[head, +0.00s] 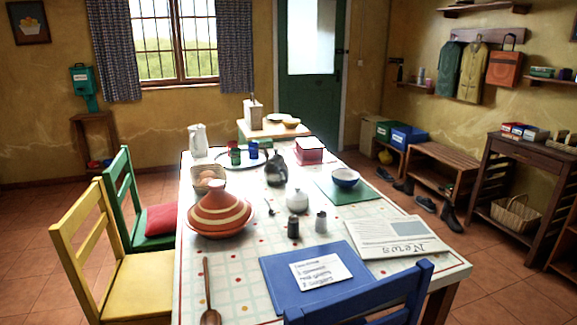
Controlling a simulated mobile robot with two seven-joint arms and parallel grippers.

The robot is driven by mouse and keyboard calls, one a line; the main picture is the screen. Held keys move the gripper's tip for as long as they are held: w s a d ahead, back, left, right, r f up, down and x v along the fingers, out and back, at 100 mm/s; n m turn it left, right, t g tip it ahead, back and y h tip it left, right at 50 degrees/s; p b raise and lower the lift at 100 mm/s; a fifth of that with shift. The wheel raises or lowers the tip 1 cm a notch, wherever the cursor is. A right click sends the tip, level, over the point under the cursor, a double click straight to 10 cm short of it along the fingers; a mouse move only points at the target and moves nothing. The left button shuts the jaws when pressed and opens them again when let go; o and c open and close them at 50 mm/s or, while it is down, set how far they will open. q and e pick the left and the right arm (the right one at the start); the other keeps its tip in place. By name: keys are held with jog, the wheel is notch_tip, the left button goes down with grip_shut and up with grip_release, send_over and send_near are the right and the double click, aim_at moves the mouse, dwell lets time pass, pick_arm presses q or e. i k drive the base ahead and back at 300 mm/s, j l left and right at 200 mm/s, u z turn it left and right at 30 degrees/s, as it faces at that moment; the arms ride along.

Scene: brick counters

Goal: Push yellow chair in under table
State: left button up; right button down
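The yellow chair (138,282) stands at the near left of the table, its slatted backrest on the left and its seat towards the table. The seat's right edge meets the table's left edge in the picture; how far it reaches under the tabletop is hidden. The table (236,268) is long, with a light patterned cloth, and runs away from me through the middle of the head view. Neither of my grippers shows in the head view.
A green chair (122,190) with a red cushion (161,219) stands just beyond the yellow one. A blue chair (408,296) is at the table's near end. A tagine (219,212) and a wooden spoon (207,290) lie near the table's left edge. Floor left of the chairs is clear.

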aim_at(139, 290)
jog(key=u, duration=1.25)
jog(key=k+l+z, duration=0.1)
jog(key=k+z, duration=0.15)
jog(key=k, duration=0.4)
jog(key=z, duration=1.45)
jog(key=j+z, duration=0.1)
jog(key=z, duration=0.25)
jog(key=j+z, duration=0.1)
jog(key=z, duration=0.25)
jog(key=j+z, duration=0.15)
jog(key=z, duration=0.2)
jog(key=k+j, duration=0.1)
jog(key=j, duration=0.35)
jog(key=k+j, duration=0.15)
jog(key=j, duration=0.3)
jog(key=k+j, duration=0.1)
jog(key=j, duration=0.3)
jog(key=k+j, duration=0.15)
jog(key=j, duration=0.3)
